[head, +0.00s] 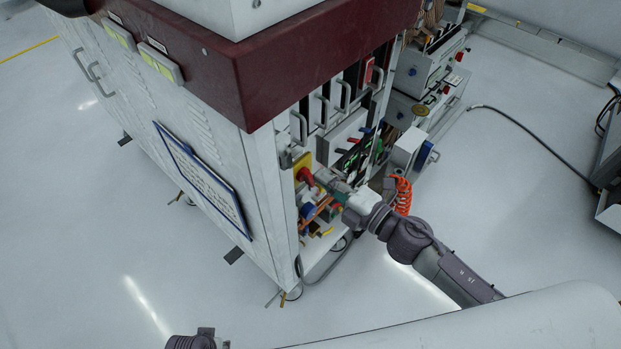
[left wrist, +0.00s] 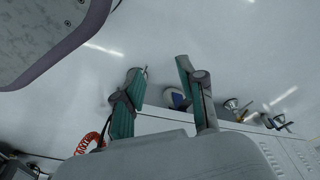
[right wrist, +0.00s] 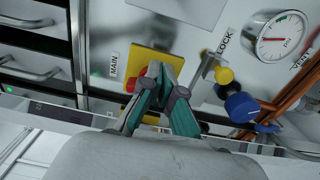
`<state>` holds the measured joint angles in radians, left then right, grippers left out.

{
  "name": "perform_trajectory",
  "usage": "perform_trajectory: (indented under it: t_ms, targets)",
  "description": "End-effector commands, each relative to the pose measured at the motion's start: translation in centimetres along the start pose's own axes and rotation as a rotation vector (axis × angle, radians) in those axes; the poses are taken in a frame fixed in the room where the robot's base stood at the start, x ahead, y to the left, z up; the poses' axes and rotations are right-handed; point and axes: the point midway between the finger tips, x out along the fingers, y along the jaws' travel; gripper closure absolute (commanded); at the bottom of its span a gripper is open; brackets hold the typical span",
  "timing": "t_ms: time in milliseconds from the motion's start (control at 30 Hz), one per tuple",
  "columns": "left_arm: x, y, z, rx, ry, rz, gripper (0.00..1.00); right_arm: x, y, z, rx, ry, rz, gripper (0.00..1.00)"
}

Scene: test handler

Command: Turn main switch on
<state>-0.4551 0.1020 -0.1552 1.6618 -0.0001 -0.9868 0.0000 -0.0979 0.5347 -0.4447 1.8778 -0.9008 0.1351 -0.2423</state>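The main switch is a red knob (head: 305,175) on a yellow plate (right wrist: 148,63) at the cabinet's front. In the right wrist view the plate is beside the "MAIN" label (right wrist: 114,64), and part of the red knob (right wrist: 130,84) shows left of my fingers. My right gripper (head: 322,179) is at the knob; its fingertips (right wrist: 160,72) are close together in front of the plate. They hide much of the knob, so contact or grip is unclear. My left gripper (left wrist: 160,68) is open and empty, over the floor; its fingers are not visible in the head view.
Beside the switch are a "LOCK" valve with a yellow knob (right wrist: 224,75), a blue knob (right wrist: 241,107), a pressure gauge (right wrist: 282,36) and copper pipes (right wrist: 298,88). Drawer handles (right wrist: 30,70) are on the other side. An orange coiled hose (head: 402,195) hangs behind my right arm.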

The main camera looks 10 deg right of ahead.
Motion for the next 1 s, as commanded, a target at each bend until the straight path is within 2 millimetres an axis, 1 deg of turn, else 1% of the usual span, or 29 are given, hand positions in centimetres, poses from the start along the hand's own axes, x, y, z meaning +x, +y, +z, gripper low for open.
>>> perform_trajectory:
  t_ms: [33, 200, 633, 900, 1000]
  targets:
    - [-0.1, 0.0, -0.2, 0.0, 0.005, -0.001, 0.6, 0.0, -0.2, -0.1, 0.002, 0.003, -0.002, 1.0]
    - [-0.5, -0.1, -0.5, 0.0, 0.01, -0.001, 0.6, 0.0, -0.2, -0.1, 0.002, 0.002, -0.002, 1.0]
    - [-0.4, -0.1, -0.2, -0.001, 0.0, -0.001, 0.6, 0.0, -0.5, -0.2, 0.001, 0.001, 0.0, 1.0]
    - [-1.7, 0.0, -1.1, -0.001, 0.015, 0.0, 0.6, 0.0, -0.7, -0.4, 0.0, 0.001, 0.0, 1.0]
    - [-1.7, 0.0, -1.2, -0.001, 0.018, -0.001, 0.6, 0.0, -0.7, -0.2, 0.0, 0.001, 0.0, 1.0]
